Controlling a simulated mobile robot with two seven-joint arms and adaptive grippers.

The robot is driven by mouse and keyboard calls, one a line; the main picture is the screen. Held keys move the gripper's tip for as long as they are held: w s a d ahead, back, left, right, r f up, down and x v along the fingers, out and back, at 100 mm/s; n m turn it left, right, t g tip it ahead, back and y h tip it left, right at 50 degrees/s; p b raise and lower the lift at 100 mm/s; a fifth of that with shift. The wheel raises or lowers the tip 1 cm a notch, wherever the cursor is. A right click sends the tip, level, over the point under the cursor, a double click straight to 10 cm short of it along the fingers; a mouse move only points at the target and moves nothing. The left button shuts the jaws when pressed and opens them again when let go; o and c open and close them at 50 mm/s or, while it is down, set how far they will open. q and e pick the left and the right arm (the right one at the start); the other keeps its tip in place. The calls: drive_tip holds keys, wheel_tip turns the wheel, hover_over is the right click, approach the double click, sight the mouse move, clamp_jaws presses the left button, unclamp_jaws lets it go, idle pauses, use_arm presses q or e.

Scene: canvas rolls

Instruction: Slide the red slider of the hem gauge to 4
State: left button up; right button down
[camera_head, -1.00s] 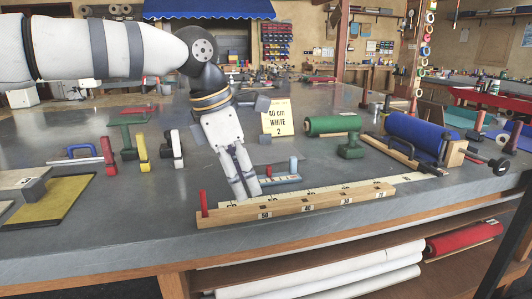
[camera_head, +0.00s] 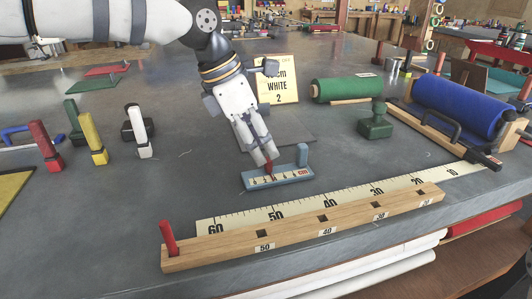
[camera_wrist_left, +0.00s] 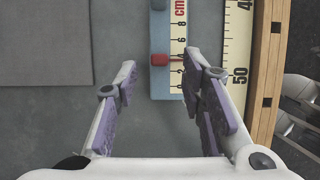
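The hem gauge (camera_head: 288,178) is a blue-grey bar with a pale centimetre scale and a raised block at its right end. It lies flat on the grey table, and it also shows in the left wrist view (camera_wrist_left: 174,88). Its red slider (camera_wrist_left: 160,59) sits partway along the scale, close to what looks like the 4 mark; the small figures are hard to read. My left gripper (camera_head: 266,164) points down over the gauge at the slider. In the left wrist view its fingers (camera_wrist_left: 161,78) are apart, with the gauge between them in the picture. My right gripper is out of view.
A long wooden rail (camera_head: 300,229) with a pale ruler (camera_head: 345,200) lies in front of the gauge. A sign (camera_head: 279,92) stands behind. A green roll (camera_head: 347,89), a green stamp-like tool (camera_head: 375,124) and a blue roll (camera_head: 460,107) are at the right. Colored handles (camera_head: 93,138) stand left.

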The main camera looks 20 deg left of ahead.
sight(267, 158)
use_arm(q)
drive_tip(key=x, duration=0.3)
drive_tip(key=shift+d+f, duration=0.15)
drive_tip(key=shift+f, duration=0.05)
drive_tip(key=shift+w, duration=0.1)
clamp_jaws()
drive_tip(key=shift+r, duration=0.1)
